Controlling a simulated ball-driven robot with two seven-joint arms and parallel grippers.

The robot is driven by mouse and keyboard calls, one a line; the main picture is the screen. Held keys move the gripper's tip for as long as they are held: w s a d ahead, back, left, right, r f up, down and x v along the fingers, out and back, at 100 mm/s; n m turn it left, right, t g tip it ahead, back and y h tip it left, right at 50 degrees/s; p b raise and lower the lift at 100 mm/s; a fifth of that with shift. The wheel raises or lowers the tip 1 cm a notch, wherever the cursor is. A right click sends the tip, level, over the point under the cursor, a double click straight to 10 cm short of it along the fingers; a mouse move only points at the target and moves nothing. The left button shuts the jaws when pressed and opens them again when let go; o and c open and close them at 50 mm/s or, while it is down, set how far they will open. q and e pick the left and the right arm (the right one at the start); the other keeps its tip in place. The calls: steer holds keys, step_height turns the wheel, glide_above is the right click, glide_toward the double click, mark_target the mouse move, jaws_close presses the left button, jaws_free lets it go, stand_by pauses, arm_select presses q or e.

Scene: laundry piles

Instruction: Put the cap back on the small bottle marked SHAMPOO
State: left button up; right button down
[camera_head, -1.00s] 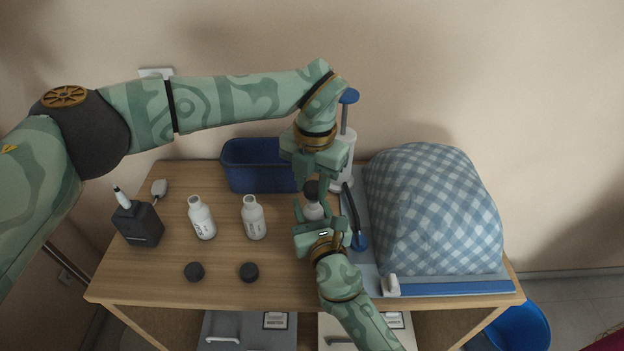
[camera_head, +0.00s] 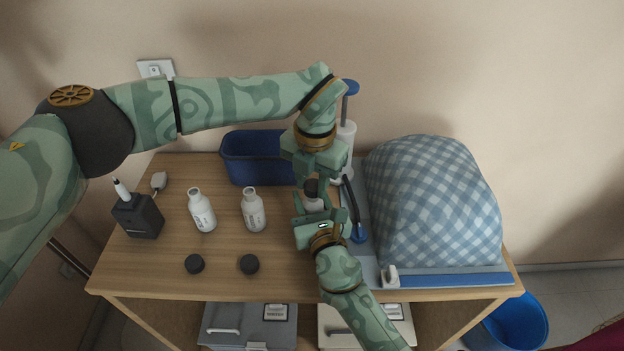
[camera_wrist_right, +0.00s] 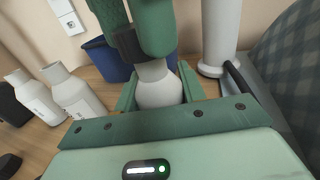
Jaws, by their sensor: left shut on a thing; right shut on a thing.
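My left gripper (camera_head: 313,180) points down and is shut on a black cap (camera_head: 311,188). My right gripper (camera_head: 314,207) is shut around a small white bottle (camera_head: 313,203), which stands upright between its fingers. In the right wrist view the cap (camera_wrist_right: 127,46) is at the top of the bottle's neck (camera_wrist_right: 151,69), partly hidden by a left finger. I cannot tell whether it sits on the neck or just above it. The held bottle's label does not show. Two other white bottles, a left one (camera_head: 202,213) and a middle one (camera_head: 253,212), stand open with labels too small to read.
Two black caps (camera_head: 195,263) (camera_head: 249,264) lie at the table's front. A blue bin (camera_head: 250,172) is behind. A white pump cylinder (camera_head: 345,150) and a checked bundle (camera_head: 430,205) are close on the right. A black box (camera_head: 139,217) stands at left.

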arm_select(q)
steer(key=shift+f, duration=0.6)
steer(key=m, duration=0.6)
steer(key=shift+w+a, duration=0.1)
steer(key=shift+a, duration=0.05)
steer(key=m, duration=0.3)
steer(key=shift+w, duration=0.1)
steer(key=m, duration=0.6)
steer(key=shift+w+m+h, duration=0.15)
steer(key=shift+m+h, duration=0.15)
steer(key=shift+m, duration=0.1)
steer(key=m, duration=0.5)
steer(key=shift+w+m, duration=0.1)
steer(key=shift+m, duration=0.3)
steer(key=m, duration=0.5)
steer(key=shift+m, duration=0.4)
steer(key=m, duration=0.5)
steer(key=shift+w+d, duration=0.1)
steer(key=shift+d, duration=0.15)
